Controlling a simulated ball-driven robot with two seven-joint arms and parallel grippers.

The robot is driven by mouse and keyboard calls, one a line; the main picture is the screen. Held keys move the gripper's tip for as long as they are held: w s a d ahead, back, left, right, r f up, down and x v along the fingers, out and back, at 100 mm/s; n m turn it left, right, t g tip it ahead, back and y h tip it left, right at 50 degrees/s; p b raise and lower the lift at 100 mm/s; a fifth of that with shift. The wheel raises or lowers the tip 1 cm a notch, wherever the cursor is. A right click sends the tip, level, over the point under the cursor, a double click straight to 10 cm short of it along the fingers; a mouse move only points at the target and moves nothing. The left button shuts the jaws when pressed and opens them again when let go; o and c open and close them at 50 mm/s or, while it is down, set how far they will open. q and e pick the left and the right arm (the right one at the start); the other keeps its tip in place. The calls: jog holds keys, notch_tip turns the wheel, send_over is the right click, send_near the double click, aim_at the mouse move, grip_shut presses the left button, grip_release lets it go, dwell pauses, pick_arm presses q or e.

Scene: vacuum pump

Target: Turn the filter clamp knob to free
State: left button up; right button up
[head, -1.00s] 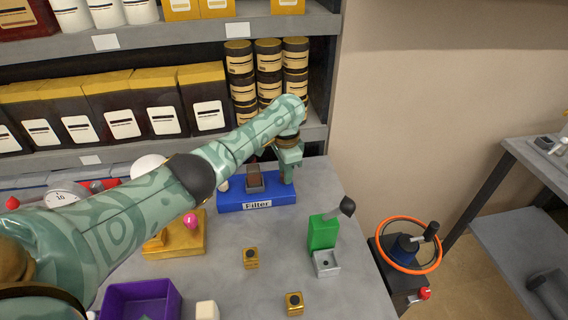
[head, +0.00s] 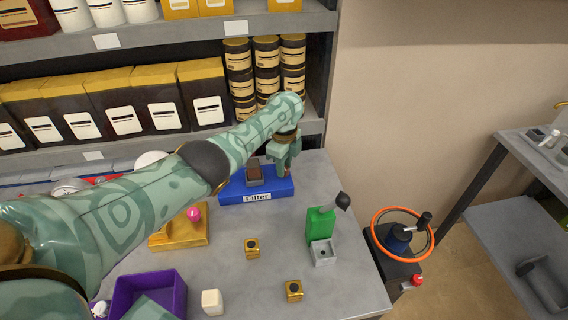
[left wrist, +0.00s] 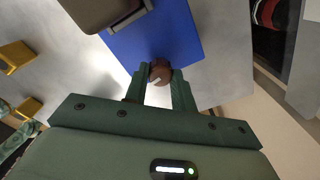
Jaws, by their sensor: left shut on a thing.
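The blue filter base (head: 228,195), labelled "Filter", stands on the grey bench with a brown-topped grey filter block (head: 254,176) on it. The filter clamp knob (left wrist: 160,70) is a round brown knob with a pale mark, on the blue base (left wrist: 182,35) in the left wrist view. My left gripper (head: 284,172) reaches down to the right part of the base. In the left wrist view its fingers (left wrist: 161,80) are shut on the knob, one on each side. In the head view the fingers and wrist hide the knob. My right gripper is not in view.
A green block with a black-tipped lever (head: 320,227) stands to the right of the base. A yellow fixture with a pink knob (head: 180,236), small gold blocks (head: 252,248) and a purple tray (head: 120,300) are nearer. Shelves with canisters rise behind.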

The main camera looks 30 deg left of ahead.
pick_arm(q)
jog(key=shift+m, duration=1)
jog(key=o, duration=1)
notch_tip(320, 180, up, 16)
jog(key=p, duration=0.8)
jog(key=shift+r+p, duration=0.15)
jog(key=shift+p, duration=0.2)
